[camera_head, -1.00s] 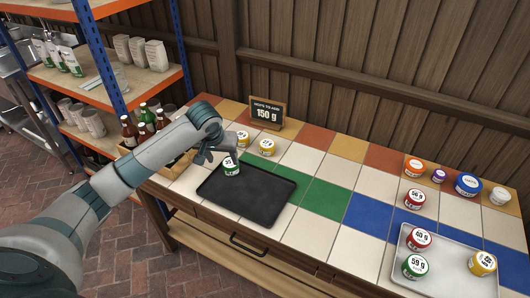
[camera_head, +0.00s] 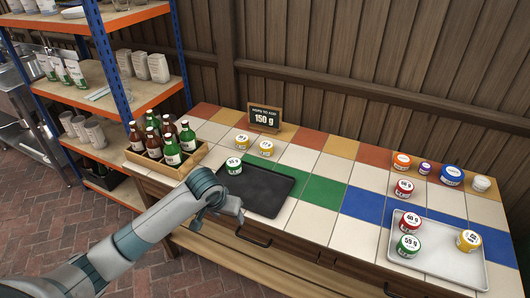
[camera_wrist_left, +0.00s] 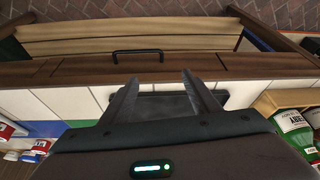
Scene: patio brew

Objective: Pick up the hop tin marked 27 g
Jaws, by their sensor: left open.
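No label clearly reads 27 g. Two yellow-banded tins (camera_head: 242,142) (camera_head: 266,148) stand at the back left, their numbers too small to read surely. A green-banded tin (camera_head: 234,166) stands upright at the back left corner of the dark tray (camera_head: 262,196), its number also unclear. My left gripper (camera_head: 236,214) is open and empty by the tray's front left edge, apart from all these tins. In the left wrist view, its two fingers (camera_wrist_left: 162,82) stand apart above the table front, with part of the dark tray between them. My right gripper is not in view.
A sign reading 150 g (camera_head: 265,118) stands at the back. A bottle crate (camera_head: 192,163) is at the left end. Several tins stand at the right, including a red one (camera_head: 404,188); others sit on a light tray (camera_head: 440,262). The middle tiles are clear.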

